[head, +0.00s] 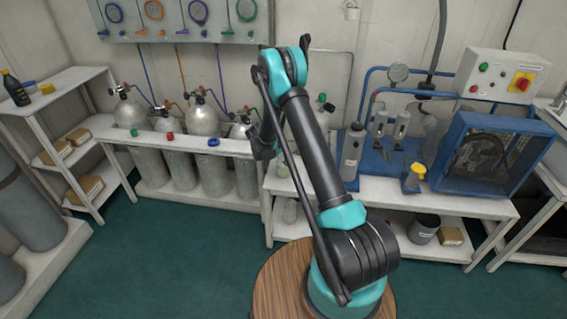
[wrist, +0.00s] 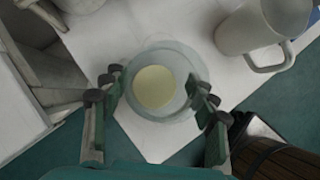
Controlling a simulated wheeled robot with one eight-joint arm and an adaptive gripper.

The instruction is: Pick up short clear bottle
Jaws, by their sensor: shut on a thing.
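The short clear bottle (wrist: 183,111) shows in the wrist view from above, round and see-through with a pale yellow disc at its middle. My gripper (wrist: 156,84) is shut on it, with one dark finger at its left side and one at its right. Below the bottle is the white bench top (wrist: 145,142); I cannot tell whether the bottle touches it. In the head view my gripper (head: 265,144) is over the left end of the bench, mostly hidden by my own arm, and the bottle is not clear there.
A white mug (wrist: 248,37) stands close by at the upper right of the wrist view. In the head view, grey cylinders (head: 213,174) stand in a rack to the left. A tall grey bottle (head: 352,152) and a blue-caged machine (head: 493,154) stand to the right.

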